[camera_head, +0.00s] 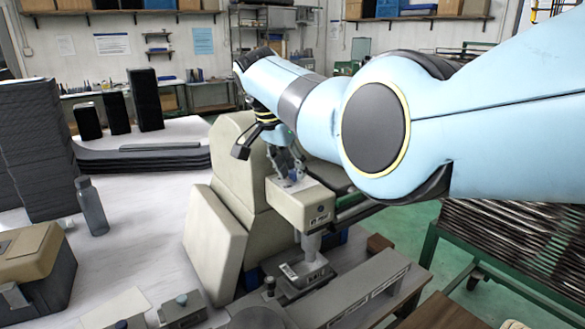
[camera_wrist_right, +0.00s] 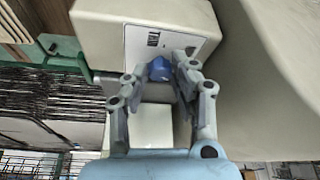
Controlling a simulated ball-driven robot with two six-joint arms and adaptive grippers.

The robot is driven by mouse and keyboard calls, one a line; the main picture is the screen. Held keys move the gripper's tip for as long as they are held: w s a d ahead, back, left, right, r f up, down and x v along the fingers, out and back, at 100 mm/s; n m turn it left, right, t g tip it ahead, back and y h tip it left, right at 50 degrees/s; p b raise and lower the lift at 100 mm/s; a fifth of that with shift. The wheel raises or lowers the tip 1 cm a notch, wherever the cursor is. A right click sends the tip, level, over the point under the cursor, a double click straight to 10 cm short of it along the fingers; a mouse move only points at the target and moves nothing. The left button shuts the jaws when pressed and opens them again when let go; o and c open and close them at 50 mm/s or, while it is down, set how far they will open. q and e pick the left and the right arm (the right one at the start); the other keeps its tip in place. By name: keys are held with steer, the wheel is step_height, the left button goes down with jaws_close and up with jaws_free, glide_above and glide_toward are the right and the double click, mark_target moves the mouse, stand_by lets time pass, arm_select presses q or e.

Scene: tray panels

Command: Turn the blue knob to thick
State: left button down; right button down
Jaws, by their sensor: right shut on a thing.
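The blue knob (camera_wrist_right: 159,70) sits on a white label plate (camera_wrist_right: 150,42) on a beige machine head. Dark lettering on the plate, seemingly "THIN", shows beyond the knob in the right wrist view. My right gripper (camera_wrist_right: 162,72) is shut on the knob, with one finger on each side of it. In the head view my right gripper (camera_head: 288,172) reaches down to the top of the beige machine head (camera_head: 304,205). There the fingers mostly hide the knob, and its setting cannot be read. My left gripper is not in view.
Beige panels (camera_head: 215,240) stand beside the machine head on the left. A grey bottle (camera_head: 92,208) and a dark stack (camera_head: 32,150) stand on the white table further left. A rack of dark rods (camera_head: 515,245) is at right. Green floor (camera_head: 408,230) shows between.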

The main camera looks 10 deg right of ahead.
mark_target(292, 173)
steer(key=shift+r, duration=0.1)
steer(key=c, duration=1.1)
jaws_free()
step_height(292, 173, up, 10)
